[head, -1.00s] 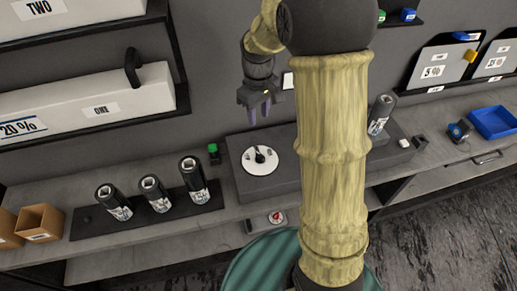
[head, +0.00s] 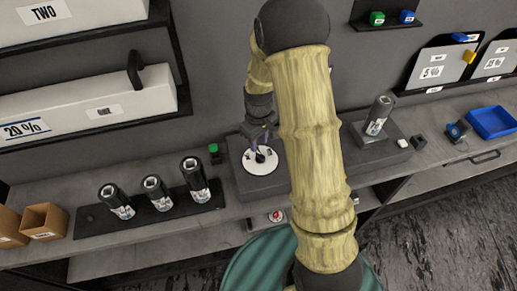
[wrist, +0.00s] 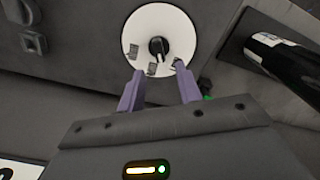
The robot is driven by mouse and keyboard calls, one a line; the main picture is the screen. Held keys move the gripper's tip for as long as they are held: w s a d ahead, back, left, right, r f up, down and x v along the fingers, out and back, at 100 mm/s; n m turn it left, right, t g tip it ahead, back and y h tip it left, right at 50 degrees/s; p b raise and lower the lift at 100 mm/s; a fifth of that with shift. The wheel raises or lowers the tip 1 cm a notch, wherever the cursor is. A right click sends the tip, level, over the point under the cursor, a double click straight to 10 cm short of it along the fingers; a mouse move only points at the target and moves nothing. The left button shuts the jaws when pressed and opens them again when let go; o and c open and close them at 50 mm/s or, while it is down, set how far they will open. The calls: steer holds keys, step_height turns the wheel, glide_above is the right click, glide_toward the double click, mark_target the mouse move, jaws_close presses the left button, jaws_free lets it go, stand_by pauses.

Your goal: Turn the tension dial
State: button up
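The dial is a white round plate (head: 250,166) with a black knob (head: 261,156) at its middle, on a dark grey box on the bench. In the wrist view the plate (wrist: 178,24) is at the top centre, with small marks around the knob (wrist: 158,48). My gripper (head: 258,136) is just above the dial, pointing down. In the wrist view my gripper (wrist: 159,70) has its two purple fingers apart with nothing between them. The fingertips reach the plate's lower rim in that picture; the knob lies just beyond them.
Several dark bottles stand on a black tray (head: 150,214) to the left. Another bottle (head: 377,118) stands on the box's right part. A small green block (head: 213,150) is left of the dial. A smaller red-marked dial (head: 276,216) is below, and a blue tray (head: 493,122) lies far right.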

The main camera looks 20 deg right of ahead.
mark_target(259, 153)
steer(key=shift+f+p, duration=0.4)
steer(key=shift+f, duration=2.35)
jaws_close()
